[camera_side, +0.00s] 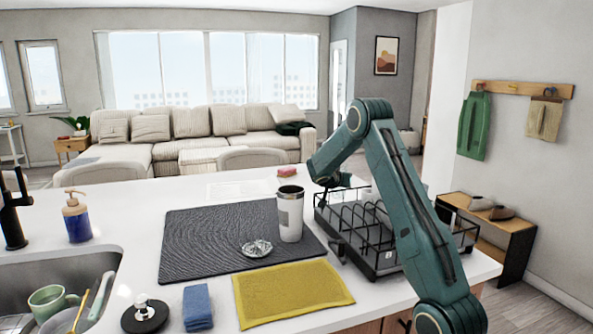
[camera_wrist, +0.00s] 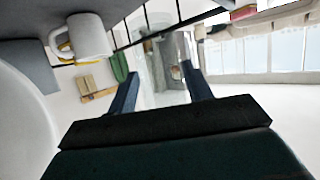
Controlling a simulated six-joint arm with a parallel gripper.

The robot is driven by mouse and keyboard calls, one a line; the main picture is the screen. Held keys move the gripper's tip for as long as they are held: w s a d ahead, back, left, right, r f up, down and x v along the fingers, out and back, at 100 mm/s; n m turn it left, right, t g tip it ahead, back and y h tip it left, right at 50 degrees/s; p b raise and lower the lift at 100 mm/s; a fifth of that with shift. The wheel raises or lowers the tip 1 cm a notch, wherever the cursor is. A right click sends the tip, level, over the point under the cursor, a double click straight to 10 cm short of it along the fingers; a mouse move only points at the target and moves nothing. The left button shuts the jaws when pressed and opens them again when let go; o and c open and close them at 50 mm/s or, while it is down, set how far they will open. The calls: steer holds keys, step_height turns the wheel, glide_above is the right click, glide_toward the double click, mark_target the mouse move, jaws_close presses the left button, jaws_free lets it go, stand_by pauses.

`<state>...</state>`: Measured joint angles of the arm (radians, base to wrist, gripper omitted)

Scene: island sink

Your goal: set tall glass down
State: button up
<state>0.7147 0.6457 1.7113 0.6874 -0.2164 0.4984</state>
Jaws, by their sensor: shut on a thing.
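My gripper (camera_side: 335,180) is low behind the left part of the black dish rack (camera_side: 372,232) in the side view, partly hidden by its own wrist. In the wrist view its two dark fingers (camera_wrist: 160,88) stand on either side of the clear tall glass (camera_wrist: 162,72), shut on it. The glass is see-through, so its outline is faint, and I cannot make it out in the side view. Whether its base touches anything is hidden.
A yellow cloth (camera_side: 290,293) lies in front. A pink sponge (camera_side: 288,172) lies near the gripper. A white mug (camera_wrist: 88,36) shows in the wrist view.

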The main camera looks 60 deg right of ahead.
mark_target(337, 191)
steer(key=shift+f, duration=1.9)
steer(key=shift+f, duration=0.1)
steer(key=o, duration=1.1)
steer(key=shift+a, duration=0.1)
steer(key=v, duration=1.2)
